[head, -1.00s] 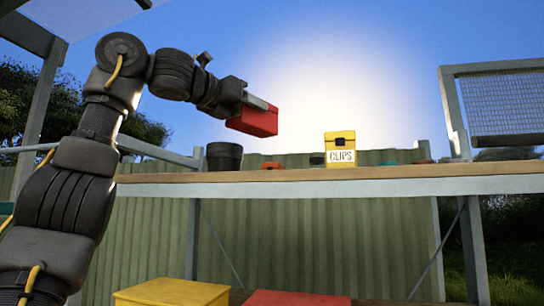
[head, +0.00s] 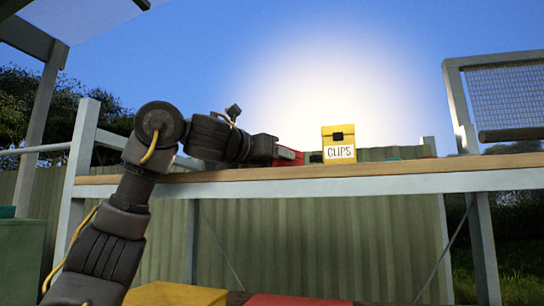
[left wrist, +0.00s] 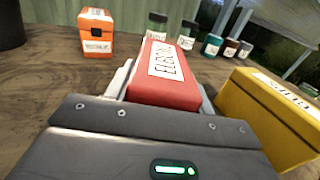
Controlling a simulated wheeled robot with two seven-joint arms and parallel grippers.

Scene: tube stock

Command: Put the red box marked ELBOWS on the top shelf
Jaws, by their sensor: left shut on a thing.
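The red box (head: 289,156) is between the fingers of my left gripper (head: 283,152), which is shut on it. The left wrist view shows the box (left wrist: 160,90) with its white label, partly readable as ELBOWS, facing up. It is just over or on the wooden top shelf (head: 400,166); I cannot tell whether its underside touches. In the head view my gripper hides part of the box. My right gripper is not in view.
A yellow CLIPS box (head: 338,136) stands close to the right of the red box. An orange box (left wrist: 97,36) stands further off to the left, with several jars (left wrist: 212,45) beyond. A dark pot (left wrist: 10,25) is at far left.

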